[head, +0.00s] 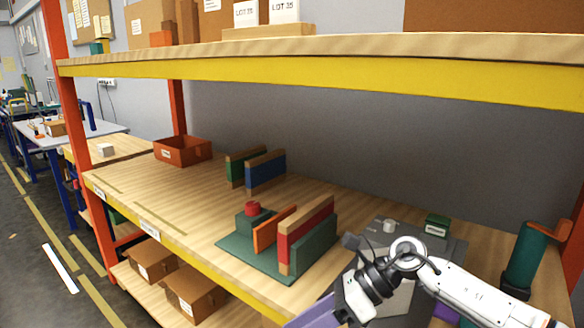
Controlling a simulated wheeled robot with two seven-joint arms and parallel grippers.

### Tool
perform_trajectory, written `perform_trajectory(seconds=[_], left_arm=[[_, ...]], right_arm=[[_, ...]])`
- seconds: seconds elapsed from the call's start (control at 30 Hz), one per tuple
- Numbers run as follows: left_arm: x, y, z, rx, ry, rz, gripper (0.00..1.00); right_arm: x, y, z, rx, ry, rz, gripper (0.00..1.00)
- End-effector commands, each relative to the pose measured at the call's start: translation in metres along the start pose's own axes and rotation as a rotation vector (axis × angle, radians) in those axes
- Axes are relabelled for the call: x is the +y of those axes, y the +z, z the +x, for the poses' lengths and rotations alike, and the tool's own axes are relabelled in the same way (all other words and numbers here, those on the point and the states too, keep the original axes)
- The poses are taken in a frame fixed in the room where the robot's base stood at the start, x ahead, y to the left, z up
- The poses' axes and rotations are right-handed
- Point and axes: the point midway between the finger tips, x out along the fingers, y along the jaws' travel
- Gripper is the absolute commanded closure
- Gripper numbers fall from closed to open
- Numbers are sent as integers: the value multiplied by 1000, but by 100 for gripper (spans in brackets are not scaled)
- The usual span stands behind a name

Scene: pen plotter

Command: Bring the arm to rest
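My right arm (478,300) comes in from the lower right, over the front right of the shelf. It bends at a white and black joint (408,254) and turns down to the lower left. A purple part (316,313) at its far end is cut off by the bottom edge. I see no fingertips of my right gripper. My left arm and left gripper are not in view. A dark grey flat machine (447,258), perhaps the plotter, lies behind the arm and is partly hidden by it.
A green base (237,248) with red, orange and green upright plates stands left of the arm. Blue and green plates (265,170) and a red bin (183,151) are farther back. A green cylinder (524,258) stands at right. An upper shelf (330,65) spans above.

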Motion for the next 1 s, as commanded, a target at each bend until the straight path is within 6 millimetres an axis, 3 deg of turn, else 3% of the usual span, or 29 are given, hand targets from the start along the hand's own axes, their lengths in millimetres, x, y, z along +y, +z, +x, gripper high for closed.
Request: perform_trajectory(seconds=[0.03,0.17,0.3,0.43,0.57,0.67,0.83,0.87,0.9,1.0], left_arm=[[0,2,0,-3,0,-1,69],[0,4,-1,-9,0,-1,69],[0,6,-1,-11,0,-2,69],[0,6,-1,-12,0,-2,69],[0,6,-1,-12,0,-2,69],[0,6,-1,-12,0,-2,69],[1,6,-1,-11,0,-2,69],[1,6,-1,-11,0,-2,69],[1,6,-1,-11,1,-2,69],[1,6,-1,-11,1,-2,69]], right_arm=[[19,8,27,-131,72,93,55],[46,38,54,-462,214,382,55],[46,50,51,-792,342,773,55],[21,25,37,-1069,433,1188,55],[-10,-40,26,-1319,490,1638,55],[-24,-113,25,-1492,508,1995,55],[-13,-241,38,-1717,483,2518,55],[-7,-261,41,1721,-467,-2557,55],[2,-285,45,1650,-425,-2491,55],[25,-334,53,1512,-343,-2351,55]])
